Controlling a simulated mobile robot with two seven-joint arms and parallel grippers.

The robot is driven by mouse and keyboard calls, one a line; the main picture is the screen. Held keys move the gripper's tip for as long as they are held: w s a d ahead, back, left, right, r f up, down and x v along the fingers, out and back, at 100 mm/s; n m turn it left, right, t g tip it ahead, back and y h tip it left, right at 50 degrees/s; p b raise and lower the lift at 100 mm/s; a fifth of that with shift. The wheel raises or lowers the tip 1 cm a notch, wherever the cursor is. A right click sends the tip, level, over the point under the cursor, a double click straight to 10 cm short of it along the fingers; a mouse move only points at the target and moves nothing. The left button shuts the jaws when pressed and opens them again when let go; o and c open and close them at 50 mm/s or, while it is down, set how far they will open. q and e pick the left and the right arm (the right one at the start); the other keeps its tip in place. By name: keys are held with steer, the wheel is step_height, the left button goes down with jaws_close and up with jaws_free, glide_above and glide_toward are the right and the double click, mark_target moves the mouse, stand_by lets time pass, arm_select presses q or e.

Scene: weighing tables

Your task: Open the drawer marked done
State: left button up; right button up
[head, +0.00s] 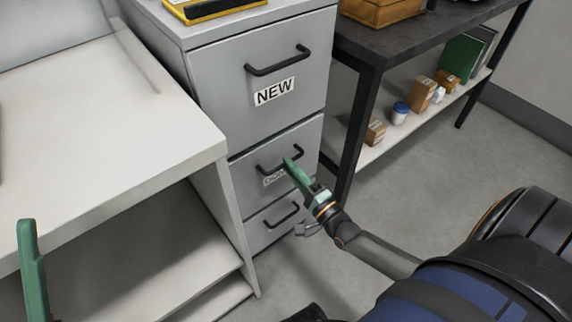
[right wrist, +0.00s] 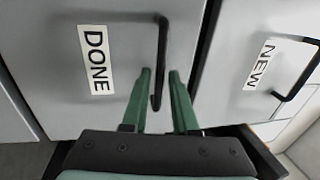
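The drawer marked DONE (head: 248,168) is the middle one of a grey cabinet and looks closed. Its label (right wrist: 96,60) is plain in the right wrist view and partly hidden by my gripper in the head view. Its black bar handle (right wrist: 161,50) shows in both views. My right gripper (right wrist: 160,76) is at this handle, its green fingers apart with the handle's end between them. A gap shows on each side of the bar. It also shows in the head view (head: 291,162). My left gripper (head: 30,245) shows only one green finger at the lower left.
The drawer marked NEW (head: 300,62) is above, also closed, and a lower drawer (head: 262,232) is below. A white table (head: 150,125) stands close on the left. A dark table (head: 420,38) with a loaded lower shelf stands right. Floor in front is clear.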

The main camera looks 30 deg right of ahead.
steer(key=shift+x, duration=1)
jaws_close()
stand_by(0.8)
